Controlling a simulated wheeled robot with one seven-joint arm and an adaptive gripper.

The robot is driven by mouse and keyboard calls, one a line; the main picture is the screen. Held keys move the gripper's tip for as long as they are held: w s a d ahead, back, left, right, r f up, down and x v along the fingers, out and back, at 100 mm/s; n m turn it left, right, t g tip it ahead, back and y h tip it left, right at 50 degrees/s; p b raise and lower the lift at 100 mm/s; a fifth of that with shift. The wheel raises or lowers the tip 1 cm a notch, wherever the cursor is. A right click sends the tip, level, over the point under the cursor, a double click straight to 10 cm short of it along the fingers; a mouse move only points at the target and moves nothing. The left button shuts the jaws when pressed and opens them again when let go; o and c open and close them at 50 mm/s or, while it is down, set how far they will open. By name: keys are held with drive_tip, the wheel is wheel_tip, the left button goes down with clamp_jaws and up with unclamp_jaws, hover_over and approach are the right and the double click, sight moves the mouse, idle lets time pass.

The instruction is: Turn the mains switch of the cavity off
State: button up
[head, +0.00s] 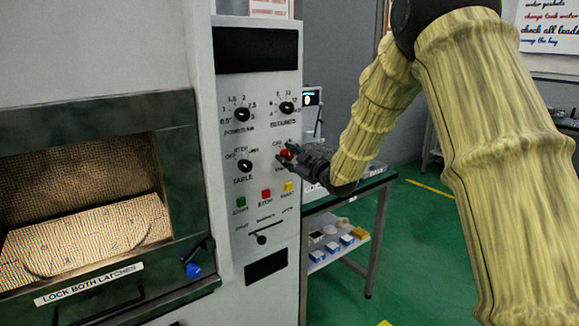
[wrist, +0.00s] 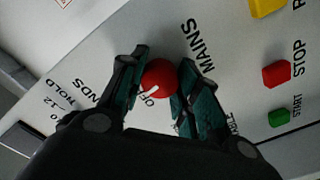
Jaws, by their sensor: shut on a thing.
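The mains switch is a round red knob (head: 287,154) on the right side of the pale control panel (head: 258,265). The far end of the knob's scale is hidden by a finger.
Black knobs for power (head: 242,114), seconds (head: 287,107) and table (head: 244,165) surround it. Green (head: 241,202), red (head: 266,194) and yellow (head: 289,186) buttons lie below, above a black lever (head: 261,240). The cavity door (head: 180,120) is left; a bench (head: 350,197) stands right.

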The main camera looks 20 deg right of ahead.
drive_tip(key=shift+n+b, duration=1.85)
drive_tip(key=shift+n, duration=0.35)
drive_tip(key=o, duration=1.1)
drive_tip(key=shift+c, duration=0.2)
drive_tip(key=v, duration=1.2)
